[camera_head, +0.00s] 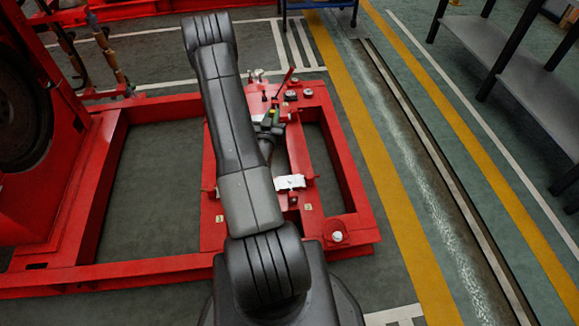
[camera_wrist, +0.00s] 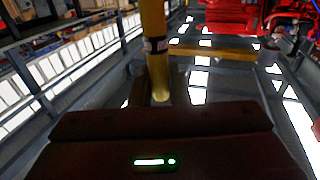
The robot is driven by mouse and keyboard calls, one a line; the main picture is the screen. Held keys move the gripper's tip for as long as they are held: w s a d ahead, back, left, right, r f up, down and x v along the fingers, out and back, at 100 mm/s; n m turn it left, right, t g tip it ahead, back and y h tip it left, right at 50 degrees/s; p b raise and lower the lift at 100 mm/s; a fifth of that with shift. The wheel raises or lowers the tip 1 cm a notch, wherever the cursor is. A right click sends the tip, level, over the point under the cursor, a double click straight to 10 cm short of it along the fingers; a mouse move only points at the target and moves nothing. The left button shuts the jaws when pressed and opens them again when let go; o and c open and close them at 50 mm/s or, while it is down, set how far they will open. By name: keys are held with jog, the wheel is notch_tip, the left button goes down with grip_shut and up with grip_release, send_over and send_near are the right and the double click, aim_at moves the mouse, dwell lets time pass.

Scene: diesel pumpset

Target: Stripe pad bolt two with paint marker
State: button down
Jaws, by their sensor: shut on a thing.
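A yellow cylinder with a dark and white label band, which looks like the paint marker (camera_wrist: 153,25), stands out from my gripper (camera_wrist: 158,95) in the wrist view. My gripper is shut on it; the dark palm with a green light fills the bottom of that view. In the head view my gripper (camera_head: 268,132) is partly hidden behind my arm, low over the red base frame (camera_head: 345,165). Round silver bolt heads show on the frame, at its far end (camera_head: 307,93) and near right corner (camera_head: 337,237). I cannot tell which is pad bolt two, nor whether the marker touches anything.
A crumpled white piece (camera_head: 290,182) lies on the frame near my arm. Red machinery (camera_head: 30,110) stands at the left. A dark-legged bench (camera_head: 515,75) is at the right. The floor between frame and bench, with yellow lines (camera_head: 365,140), is clear.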

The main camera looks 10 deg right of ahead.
jog(key=d+f+m+g+h+b, duration=0.1)
jog(key=d+f+m+h+b, duration=0.1)
jog(key=f+b, duration=0.6)
jog(key=w+d+f+m+g+h+b, duration=0.1)
jog(key=d+f+h+b, duration=0.2)
jog(key=f+b, duration=0.6)
notch_tip(320, 180, down, 7)
jog(key=shift+w+d+f+m+g, duration=0.1)
jog(key=shift+w+d+m+g, duration=0.15)
jog(key=shift+d+m+g, duration=0.25)
jog(key=shift+s+b, duration=0.1)
jog(key=shift+b, duration=0.5)
notch_tip(320, 180, down, 4)
jog(key=shift+f+b, duration=0.25)
jog(key=shift+b, duration=0.05)
jog(key=shift+f, duration=0.2)
jog(key=shift+s, duration=0.25)
